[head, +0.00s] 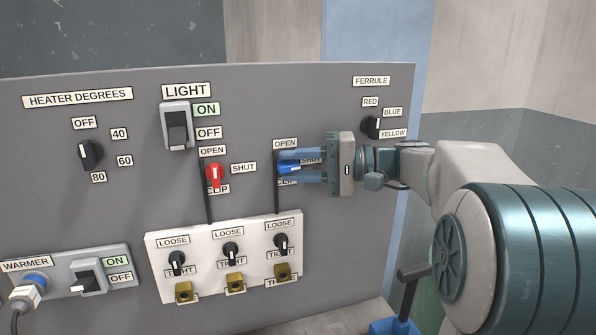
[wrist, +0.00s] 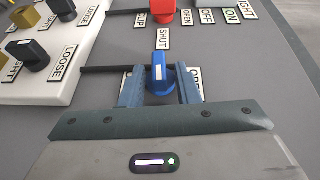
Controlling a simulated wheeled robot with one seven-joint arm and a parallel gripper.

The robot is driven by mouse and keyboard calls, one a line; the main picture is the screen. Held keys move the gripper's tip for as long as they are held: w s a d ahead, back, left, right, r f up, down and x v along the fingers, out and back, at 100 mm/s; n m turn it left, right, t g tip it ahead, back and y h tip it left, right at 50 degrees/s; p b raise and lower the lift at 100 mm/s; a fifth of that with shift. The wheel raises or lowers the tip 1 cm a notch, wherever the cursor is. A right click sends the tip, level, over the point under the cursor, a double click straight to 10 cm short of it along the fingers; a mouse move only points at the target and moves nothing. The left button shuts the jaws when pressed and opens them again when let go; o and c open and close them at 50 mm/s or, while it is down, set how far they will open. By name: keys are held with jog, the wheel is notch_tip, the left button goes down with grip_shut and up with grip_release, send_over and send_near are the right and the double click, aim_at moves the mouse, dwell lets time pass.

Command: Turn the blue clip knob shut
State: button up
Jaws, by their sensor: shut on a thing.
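The blue clip knob (head: 287,169) sits on the grey panel, right of the red clip knob (head: 215,175). Its handle lies roughly level, with its white mark in line with my fingers; it also shows in the wrist view (wrist: 159,78). My gripper (head: 284,167) reaches in from the right, with one finger above and one below the knob, shut on it. The OPEN label (head: 285,143) is above the knob. The knob's SHUT label (head: 311,160) and CLIP label are partly hidden by my fingers.
A white block (head: 155,270) with several black LOOSE/TIGHT knobs is below. The light switch (head: 176,130) and heater knob (head: 90,154) are left. The ferrule knob (head: 371,127) is close above my wrist. Thin black rods run beside both clip knobs.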

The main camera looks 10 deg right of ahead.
dwell(0.4)
jog(key=o, duration=0.6)
jog(key=shift+d, duration=0.1)
jog(key=b+v, duration=0.1)
jog(key=v, duration=1.2)
jog(key=shift+s+d+f, duration=0.15)
jog(key=shift+d, duration=0.2)
jog(key=shift+a, duration=0.1)
